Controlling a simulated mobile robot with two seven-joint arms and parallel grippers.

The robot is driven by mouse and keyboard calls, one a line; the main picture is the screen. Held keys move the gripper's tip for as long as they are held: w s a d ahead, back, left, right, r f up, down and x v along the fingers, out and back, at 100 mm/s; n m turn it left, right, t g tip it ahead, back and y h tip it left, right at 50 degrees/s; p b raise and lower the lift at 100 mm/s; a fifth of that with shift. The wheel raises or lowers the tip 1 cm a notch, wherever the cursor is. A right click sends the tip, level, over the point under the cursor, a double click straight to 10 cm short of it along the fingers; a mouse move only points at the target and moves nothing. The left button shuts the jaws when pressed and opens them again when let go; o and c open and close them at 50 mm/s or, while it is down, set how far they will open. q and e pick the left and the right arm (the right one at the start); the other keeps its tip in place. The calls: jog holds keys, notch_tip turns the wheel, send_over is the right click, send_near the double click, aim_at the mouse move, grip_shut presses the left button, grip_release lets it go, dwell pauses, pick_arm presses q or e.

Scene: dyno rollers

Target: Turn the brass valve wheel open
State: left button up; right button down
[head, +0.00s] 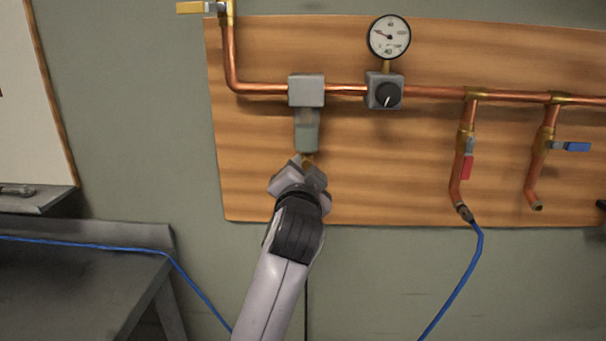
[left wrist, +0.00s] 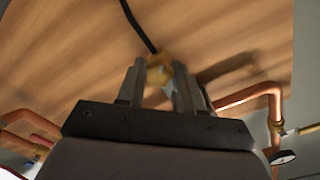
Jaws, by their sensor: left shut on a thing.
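A small brass piece (head: 308,158), which I take for the brass valve wheel, sits under the grey filter bowl (head: 306,132) on the copper pipe line. My left gripper (head: 300,170) reaches up to it from below and covers most of it. In the left wrist view the brass valve wheel (left wrist: 159,68) lies between the two fingers of my left gripper (left wrist: 160,83), which are shut on it. How far the wheel is turned cannot be told. My right gripper is not in view.
A wooden board (head: 400,190) carries copper pipes, a pressure gauge (head: 389,37) with a black knob (head: 387,95), a red lever (head: 466,167) and a blue lever (head: 577,147). A blue hose (head: 456,302) hangs below. A dark bench (head: 70,280) stands at the left.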

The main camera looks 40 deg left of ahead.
pick_arm(q)
jog(key=shift+d+f+n, duration=0.1)
jog(key=shift+f+n, duration=0.05)
jog(key=shift+n, duration=0.45)
jog(key=o, duration=1)
